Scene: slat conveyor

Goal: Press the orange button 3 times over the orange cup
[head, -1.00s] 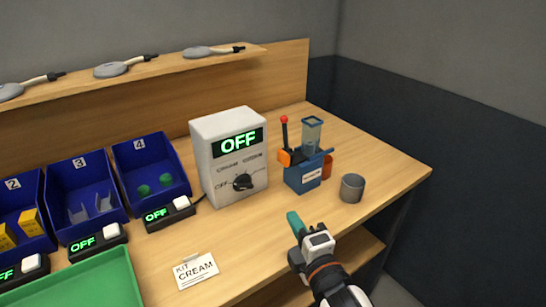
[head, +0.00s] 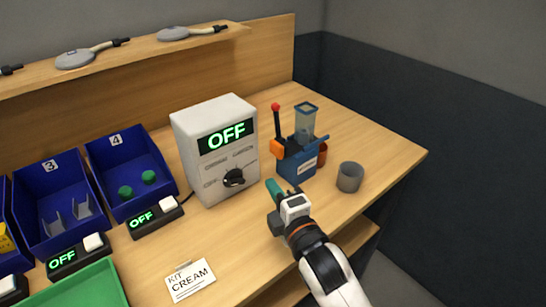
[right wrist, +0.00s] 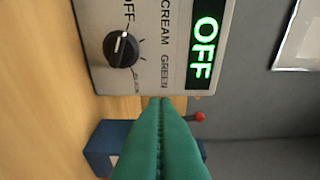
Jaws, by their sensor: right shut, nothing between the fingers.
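A blue dispenser device (head: 297,165) stands right of the white control box, with a clear container on top and a red-knobbed lever (head: 277,123). An orange block, which looks like the orange button (head: 277,147), sits on its left side. An orange-brown cup (head: 321,154) stands partly hidden behind the device's right side. My right gripper (head: 271,186) has its teal fingers shut and empty, in front of the device and below the orange block, apart from both. In the right wrist view the shut fingers (right wrist: 161,102) overlap the blue device (right wrist: 103,140). My left gripper is out of view.
A white control box (head: 217,150) with a dial reads OFF. A grey cup (head: 349,178) stands right of the device. Blue bins (head: 131,170), small OFF switch boxes (head: 156,217), a KIT CREAM card (head: 190,280) and a green tray (head: 88,290) are to the left.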

